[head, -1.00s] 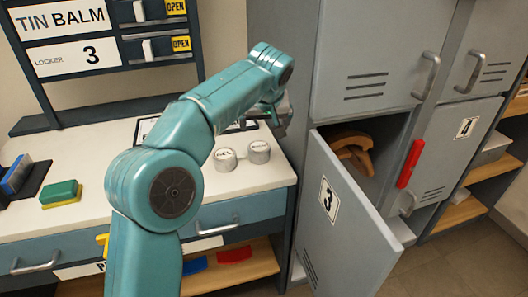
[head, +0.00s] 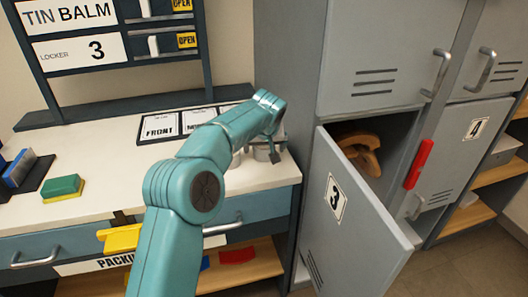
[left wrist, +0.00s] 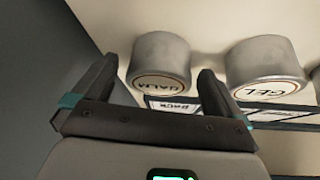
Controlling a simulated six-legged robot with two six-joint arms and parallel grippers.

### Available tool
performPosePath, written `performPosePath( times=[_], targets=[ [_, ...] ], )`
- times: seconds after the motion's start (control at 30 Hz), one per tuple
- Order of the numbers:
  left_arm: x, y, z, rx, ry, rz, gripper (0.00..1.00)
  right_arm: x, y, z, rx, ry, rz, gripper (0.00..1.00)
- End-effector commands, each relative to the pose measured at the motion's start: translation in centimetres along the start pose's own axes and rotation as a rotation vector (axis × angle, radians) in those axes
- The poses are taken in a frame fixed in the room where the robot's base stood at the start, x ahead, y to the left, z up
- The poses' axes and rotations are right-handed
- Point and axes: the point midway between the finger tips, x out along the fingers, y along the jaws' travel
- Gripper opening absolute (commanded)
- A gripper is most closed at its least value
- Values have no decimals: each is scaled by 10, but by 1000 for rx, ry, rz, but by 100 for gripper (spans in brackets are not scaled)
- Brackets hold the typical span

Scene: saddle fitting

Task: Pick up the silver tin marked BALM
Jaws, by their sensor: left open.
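Silver tins stand at the right end of the white counter. In the left wrist view one silver tin (left wrist: 160,54) lies ahead of the space between my fingers; its round label is blurred and I cannot read it surely. A second silver tin (left wrist: 264,62), marked GEL, is to its right, outside the fingers. My left gripper (left wrist: 155,70) is open, with nothing held. In the head view the left gripper (head: 274,150) is low beside the right-hand tin (head: 262,153) and partly hides it. My right gripper is not in view.
A board reads TIN BALM (head: 68,14) and LOCKER 3. Locker door 3 (head: 350,205) stands open right of the counter, with a brown wooden thing (head: 362,150) inside. Cards (head: 160,128) lie at the counter's back. A green and yellow sponge (head: 63,187) lies left.

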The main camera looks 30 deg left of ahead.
Motion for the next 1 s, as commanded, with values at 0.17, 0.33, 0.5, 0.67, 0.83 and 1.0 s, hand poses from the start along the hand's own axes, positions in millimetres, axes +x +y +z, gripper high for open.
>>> performPosePath(
  times=[0.17, 0.33, 0.5, 0.67, 0.83, 1.0],
  targets=[
    [8, 0, -1, -1, 1, 0, 100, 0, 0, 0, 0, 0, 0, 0],
    [7, 0, 0, -1, 1, 0, 74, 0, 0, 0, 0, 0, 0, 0],
    [7, 0, -1, -1, 1, 0, 39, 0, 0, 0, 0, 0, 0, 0],
    [7, 0, 0, 0, 0, 0, 39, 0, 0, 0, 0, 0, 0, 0],
    [0, 0, -4, -1, 2, 0, 39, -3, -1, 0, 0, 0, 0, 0],
    [-24, 1, -18, -1, 4, 1, 39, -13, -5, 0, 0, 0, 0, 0]
  ],
)
